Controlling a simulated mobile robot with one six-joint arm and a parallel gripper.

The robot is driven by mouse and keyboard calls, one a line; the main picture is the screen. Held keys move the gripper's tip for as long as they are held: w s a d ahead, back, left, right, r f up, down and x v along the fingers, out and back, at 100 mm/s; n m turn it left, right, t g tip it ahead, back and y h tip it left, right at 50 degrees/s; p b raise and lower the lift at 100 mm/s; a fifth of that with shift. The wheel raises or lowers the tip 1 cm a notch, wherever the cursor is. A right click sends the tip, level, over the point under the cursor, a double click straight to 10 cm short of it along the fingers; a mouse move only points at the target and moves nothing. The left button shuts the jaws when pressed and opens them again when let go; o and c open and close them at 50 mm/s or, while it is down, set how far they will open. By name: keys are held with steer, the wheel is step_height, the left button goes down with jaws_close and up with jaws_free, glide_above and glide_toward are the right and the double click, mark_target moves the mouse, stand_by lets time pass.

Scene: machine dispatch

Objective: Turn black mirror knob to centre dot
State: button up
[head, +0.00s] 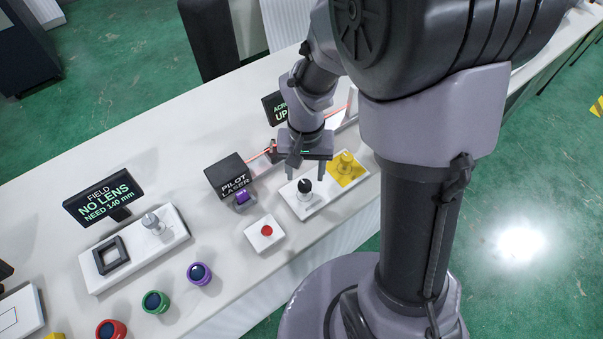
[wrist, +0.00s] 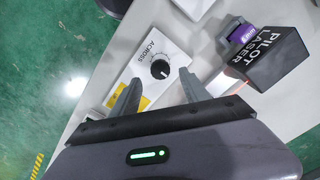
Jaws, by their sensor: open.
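The black mirror knob (head: 304,186) sits on a white panel with a dial scale around it. In the wrist view the black knob (wrist: 160,69) stands beside the word ACROSS, just beyond and between my fingertips. My gripper (head: 305,174) points down over the panel, open and empty, with one finger to each side of the knob's line. The gripper (wrist: 157,88) shows no contact with the knob. The knob's pointer and the centre dot are too small to read surely.
A yellow knob (head: 346,162) on a yellow patch is right of the black knob. The black pilot laser box (head: 230,177) stands left, its red beam passing behind my gripper. A red button (head: 267,230) is on a white box at front left. A dark display (head: 275,106) stands behind.

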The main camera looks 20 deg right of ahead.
mark_target(305, 184)
step_height(305, 184, down, 5)
steer(key=shift+r+b, duration=0.15)
steer(key=shift+b, duration=0.5)
jaws_close()
steer(key=shift+r, duration=0.1)
steer(key=n+p, duration=0.1)
steer(key=n, duration=0.2)
steer(key=shift+n, duration=0.4)
steer(key=shift+n+p, duration=0.65)
steer(key=shift+n, duration=1.55)
